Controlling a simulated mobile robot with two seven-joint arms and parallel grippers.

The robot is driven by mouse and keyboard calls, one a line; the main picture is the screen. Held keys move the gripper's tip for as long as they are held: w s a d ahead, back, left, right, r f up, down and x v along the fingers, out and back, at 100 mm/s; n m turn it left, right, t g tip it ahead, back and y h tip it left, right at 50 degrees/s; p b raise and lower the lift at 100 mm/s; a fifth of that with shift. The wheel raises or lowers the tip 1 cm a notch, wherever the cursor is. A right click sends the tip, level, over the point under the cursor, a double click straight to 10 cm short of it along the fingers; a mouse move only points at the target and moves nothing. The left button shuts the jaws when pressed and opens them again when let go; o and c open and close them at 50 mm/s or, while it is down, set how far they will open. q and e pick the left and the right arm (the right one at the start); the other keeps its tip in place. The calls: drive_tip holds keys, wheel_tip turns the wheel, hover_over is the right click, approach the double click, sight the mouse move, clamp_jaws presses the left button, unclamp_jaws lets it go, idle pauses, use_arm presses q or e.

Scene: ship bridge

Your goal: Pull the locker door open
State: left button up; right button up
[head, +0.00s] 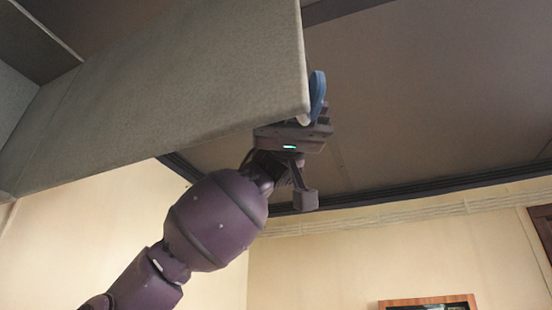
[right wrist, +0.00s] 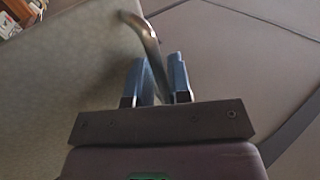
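The locker door (head: 180,85) is a grey panel that reaches across the upper left of the head view. It stands swung out from the locker (head: 25,45) at the far left. Its face also shows at the left of the right wrist view (right wrist: 60,80). A bent metal handle (right wrist: 149,38) on the door runs down between the blue fingers of my right gripper (right wrist: 163,75). The fingers are close on both sides of the bar. In the head view the right gripper (head: 318,92) is at the door's free edge, partly hidden behind it. My left gripper is not in view.
The dark ceiling (head: 420,110) and cream walls (head: 350,260) lie beyond the door. A wood-framed picture (head: 430,302) is at the bottom right. The space right of the door looks free. Small items (right wrist: 20,15) show at the top left of the wrist view.

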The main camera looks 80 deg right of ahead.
drive_tip(key=shift+d, duration=0.1)
drive_tip(key=b+v, duration=0.1)
drive_tip(key=v, duration=0.9)
drive_tip(key=shift+w+d, duration=0.2)
drive_tip(key=shift+d, duration=0.1)
